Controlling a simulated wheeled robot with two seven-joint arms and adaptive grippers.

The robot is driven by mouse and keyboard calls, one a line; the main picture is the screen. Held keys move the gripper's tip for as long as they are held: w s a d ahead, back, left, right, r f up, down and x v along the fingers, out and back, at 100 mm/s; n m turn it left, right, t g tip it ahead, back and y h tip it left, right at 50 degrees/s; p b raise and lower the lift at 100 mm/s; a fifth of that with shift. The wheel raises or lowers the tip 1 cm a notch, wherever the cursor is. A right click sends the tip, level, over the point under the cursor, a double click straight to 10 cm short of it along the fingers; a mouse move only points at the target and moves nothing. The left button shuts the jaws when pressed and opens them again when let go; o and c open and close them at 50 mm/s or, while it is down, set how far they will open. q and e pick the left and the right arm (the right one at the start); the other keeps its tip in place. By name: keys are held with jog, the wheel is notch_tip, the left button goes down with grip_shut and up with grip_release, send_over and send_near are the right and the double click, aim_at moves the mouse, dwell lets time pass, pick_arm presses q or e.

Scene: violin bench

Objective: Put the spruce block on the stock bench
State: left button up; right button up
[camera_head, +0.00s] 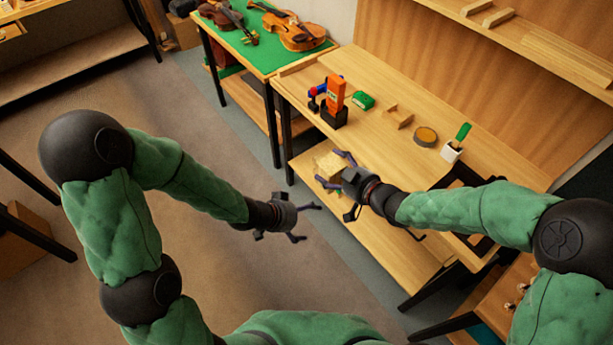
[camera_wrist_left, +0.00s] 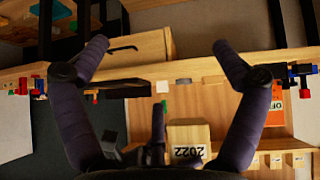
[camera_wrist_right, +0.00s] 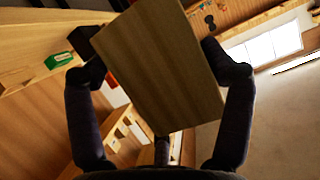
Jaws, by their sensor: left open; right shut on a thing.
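The spruce block (camera_head: 328,165) is a pale wooden block held between the fingers of my right gripper (camera_head: 343,172). In the right wrist view the block (camera_wrist_right: 162,62) fills the middle, tilted, with a broad grained face between both fingers. My right gripper is in front of the near edge of a long wooden bench (camera_head: 380,75). My left gripper (camera_head: 308,222) is open and empty, below and left of the block, over the floor. A wooden block face marked 2022 (camera_wrist_left: 188,138) shows upside down in the left wrist view; I cannot tell whether it is the held block. No bench is labelled as the stock bench.
The long bench holds an orange box (camera_head: 336,93), a green box (camera_head: 363,100), a round tin (camera_head: 425,137) and a white cup (camera_head: 451,152). Its lower shelf (camera_head: 385,245) is mostly bare. A green-topped bench (camera_head: 262,55) carries violins. Open floor (camera_head: 215,270) lies left.

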aim_at(335, 175)
pick_arm(q)
notch_tip(335, 175, up, 18)
jog(key=w+d+m+t+h, duration=0.1)
jog(key=m+t, duration=0.1)
jog(key=m, duration=0.1)
jog(key=shift+x, duration=6.05)
jog(key=shift+w+r, duration=0.15)
jog(key=shift+r, duration=0.05)
jog(key=shift+c, duration=0.3)
jog(key=c, duration=1)
pick_arm(e)
jog(key=o, duration=1.1)
jog(key=shift+o, duration=0.2)
